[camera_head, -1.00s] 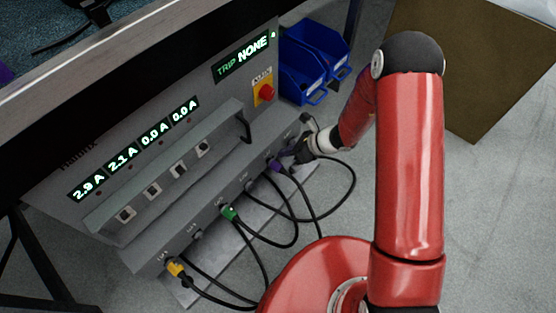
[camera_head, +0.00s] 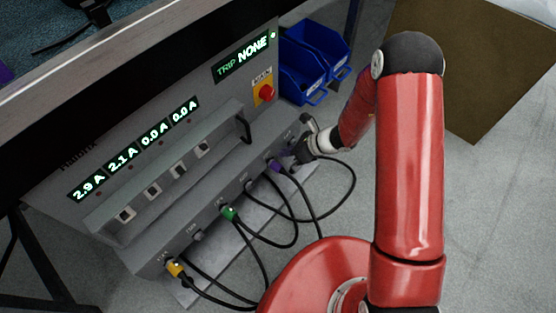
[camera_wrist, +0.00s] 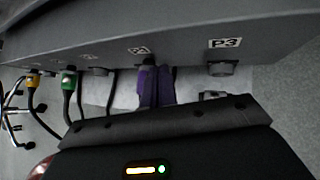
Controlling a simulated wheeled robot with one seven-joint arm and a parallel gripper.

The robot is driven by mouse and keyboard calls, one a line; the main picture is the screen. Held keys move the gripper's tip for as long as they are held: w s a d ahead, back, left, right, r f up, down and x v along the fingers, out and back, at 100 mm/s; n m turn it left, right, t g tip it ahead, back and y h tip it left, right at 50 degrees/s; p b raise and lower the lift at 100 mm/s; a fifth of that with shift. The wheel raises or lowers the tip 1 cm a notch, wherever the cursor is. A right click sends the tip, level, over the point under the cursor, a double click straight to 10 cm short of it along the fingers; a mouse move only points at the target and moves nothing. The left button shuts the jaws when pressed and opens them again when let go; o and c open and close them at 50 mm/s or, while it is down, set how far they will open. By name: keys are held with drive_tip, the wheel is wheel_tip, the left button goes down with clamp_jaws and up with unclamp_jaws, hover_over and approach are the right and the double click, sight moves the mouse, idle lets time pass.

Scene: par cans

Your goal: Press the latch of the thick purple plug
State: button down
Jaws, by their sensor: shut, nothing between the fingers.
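The thick purple plug (camera_head: 274,166) sits in a socket on the lower ledge of the grey panel, with its black cable hanging down. In the wrist view the purple plug (camera_wrist: 148,88) is left of the socket marked P3, above the dark edge of my gripper's body. Its latch cannot be made out clearly. My gripper (camera_head: 302,151) is shut and empty, just right of the plug and close to the ledge. A small gap seems to separate them in the head view. The fingertips are hard to make out in the wrist view.
A green plug (camera_head: 229,212) and a yellow plug (camera_head: 175,267) sit farther left on the ledge, their black cables looping below. A red button (camera_head: 266,92) and blue bins (camera_head: 316,55) are above and behind. The displays read 2.9, 2.1, 0.0, 0.0 A and TRIP NONE.

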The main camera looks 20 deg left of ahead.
drive_tip(key=shift+s+f, duration=0.1)
idle(0.6)
drive_tip(key=shift+s+a+f+b, duration=0.1)
drive_tip(key=shift+s+f+b, duration=0.1)
drive_tip(key=shift+b, duration=0.35)
drive_tip(key=shift+s+a+f+b, duration=0.1)
drive_tip(key=shift+s+f+b, duration=0.15)
drive_tip(key=shift+b, duration=0.1)
idle(0.3)
idle(0.3)
drive_tip(key=shift+w+d+r+p, duration=0.2)
drive_tip(key=shift+w+r+p, duration=0.3)
drive_tip(key=shift+r+p, duration=0.05)
drive_tip(key=shift+w+d+r+p, duration=0.35)
drive_tip(key=shift+w+r+p, duration=0.5)
drive_tip(key=shift+r+p, duration=0.05)
drive_tip(key=shift+w+d+r+p, duration=0.35)
drive_tip(key=shift+w+r+p, duration=0.45)
drive_tip(key=shift+r+p, duration=0.1)
